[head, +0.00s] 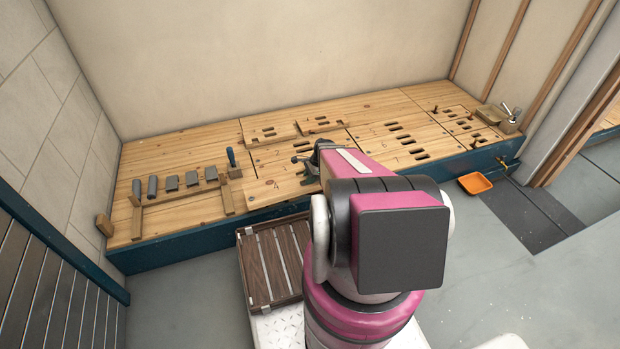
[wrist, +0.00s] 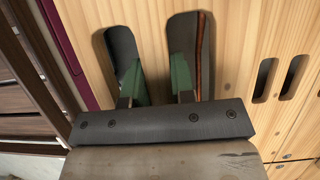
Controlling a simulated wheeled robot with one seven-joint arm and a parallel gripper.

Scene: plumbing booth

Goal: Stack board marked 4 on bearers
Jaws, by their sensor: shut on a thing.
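The board marked 4 (head: 268,194) is pale wood and lies at the front edge of the workbench, left of my arm. My gripper (head: 311,163) is at its right part, partly hidden by my arm. In the wrist view, my gripper's green fingers (wrist: 156,88) reach into two long slots of a wooden board (wrist: 233,55). They are shut on the strip between the slots. I cannot tell whether the board is lifted. Two light wooden bars, probably the bearers, stand apart on the left of the bench: a left bar (head: 137,218) and a right bar (head: 227,201).
Several grey blocks (head: 171,183) stand in a row behind the bars. A blue-handled tool (head: 232,160) stands near the right bar. Other slotted boards (head: 372,146) cover the bench's middle and right. A dark slatted tray (head: 264,274) is in front of the bench. An orange tray (head: 474,184) is at right.

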